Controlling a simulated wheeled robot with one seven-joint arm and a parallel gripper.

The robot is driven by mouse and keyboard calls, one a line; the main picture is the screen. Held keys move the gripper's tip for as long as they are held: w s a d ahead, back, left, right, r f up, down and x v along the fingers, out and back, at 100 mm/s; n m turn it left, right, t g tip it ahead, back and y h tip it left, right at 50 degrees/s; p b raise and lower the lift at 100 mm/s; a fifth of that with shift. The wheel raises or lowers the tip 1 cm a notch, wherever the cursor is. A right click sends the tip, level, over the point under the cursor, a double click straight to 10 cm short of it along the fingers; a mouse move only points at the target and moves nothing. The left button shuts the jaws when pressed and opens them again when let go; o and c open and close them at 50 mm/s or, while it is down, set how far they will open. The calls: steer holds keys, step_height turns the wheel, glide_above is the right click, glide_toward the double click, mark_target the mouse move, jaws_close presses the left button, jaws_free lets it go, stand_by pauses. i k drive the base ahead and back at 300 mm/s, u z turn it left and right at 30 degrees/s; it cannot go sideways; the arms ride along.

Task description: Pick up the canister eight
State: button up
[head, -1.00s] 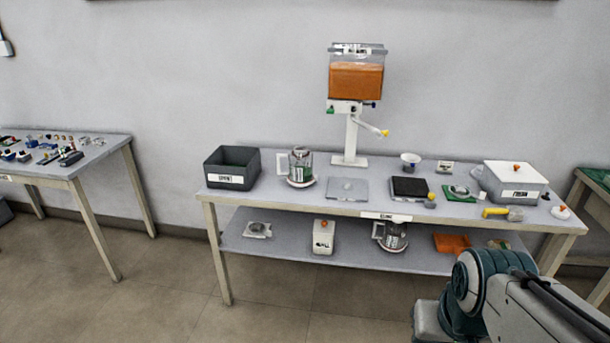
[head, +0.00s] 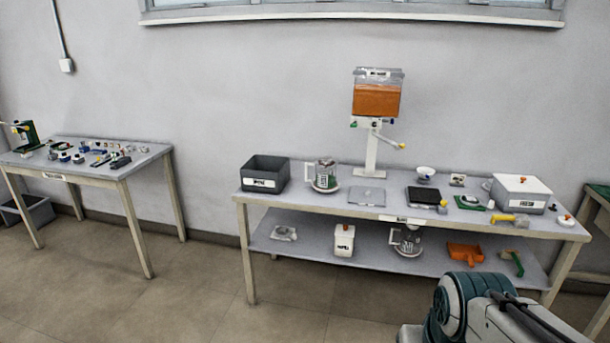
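Two clear canisters with handles are in the head view. One clear canister (head: 325,173) stands upright on a white round dish on the table top, left of the middle. The other clear canister (head: 410,239) stands on the lower shelf, below the middle of the table. Both carry small markings that are too small to read, so I cannot tell which one is canister eight. My gripper is out of view; only a part of my arm shows at the bottom right.
The long table (head: 290,201) also bears a dark bin (head: 265,174), a dispenser with an orange-filled tank (head: 377,98), a scale (head: 426,196) and a lidded white box (head: 519,192). A cluttered table (head: 110,172) stands at left. The floor between the tables is clear.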

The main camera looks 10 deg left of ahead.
mark_target(325, 181)
steer(key=u, duration=0.85)
steer(key=i, duration=0.8)
steer(key=u, duration=0.95)
steer(key=i, duration=1.3)
steer(key=z, duration=0.75)
steer(key=i, duration=0.9)
steer(key=z, duration=1.3)
steer(key=i, duration=0.25)
steer(key=z, duration=0.05)
